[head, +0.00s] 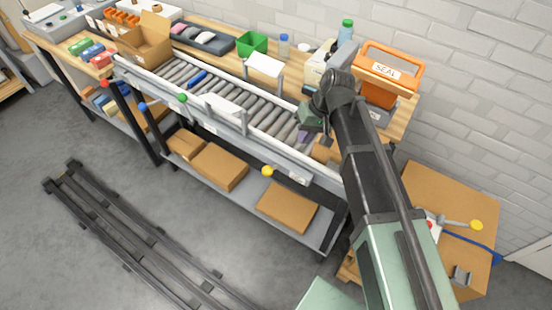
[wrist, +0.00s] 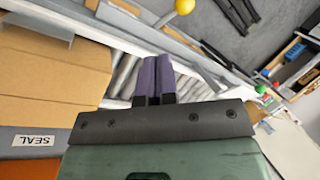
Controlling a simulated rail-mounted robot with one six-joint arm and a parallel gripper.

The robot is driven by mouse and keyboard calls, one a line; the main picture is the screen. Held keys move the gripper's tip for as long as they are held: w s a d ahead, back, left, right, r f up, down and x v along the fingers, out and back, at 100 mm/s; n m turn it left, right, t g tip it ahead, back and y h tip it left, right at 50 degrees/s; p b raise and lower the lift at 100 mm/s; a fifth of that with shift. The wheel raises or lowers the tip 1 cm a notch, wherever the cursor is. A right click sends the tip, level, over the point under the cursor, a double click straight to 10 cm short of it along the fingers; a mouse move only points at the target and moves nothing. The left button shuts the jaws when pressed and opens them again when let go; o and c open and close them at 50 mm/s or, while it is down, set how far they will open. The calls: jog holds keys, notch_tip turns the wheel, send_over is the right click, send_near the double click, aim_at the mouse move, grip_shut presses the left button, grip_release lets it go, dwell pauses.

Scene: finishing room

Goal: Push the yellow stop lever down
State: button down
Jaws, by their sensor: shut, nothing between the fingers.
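The yellow stop lever shows as a yellow ball knob (head: 267,171) at the front edge of the roller conveyor, near its right end in the head view. My gripper (head: 303,136) is over the right part of the rollers, behind and to the right of the knob. Its purple fingers (wrist: 157,75) are together and empty in the wrist view.
Green (head: 182,98), blue (head: 142,107) and red (head: 105,84) knobs line the conveyor's front to the left. A cardboard box (wrist: 45,75) is close beside my fingers.

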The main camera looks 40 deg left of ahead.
jog(key=s+a+r+b+x, duration=0.1)
jog(key=a+b+x, duration=0.1)
jog(key=b+x, duration=0.9)
notch_tip(320, 180, down, 2)
jog(key=shift+s+a+f+n+b, duration=0.1)
jog(key=shift+s+a+n+b, duration=0.25)
jog(key=shift+s, duration=0.25)
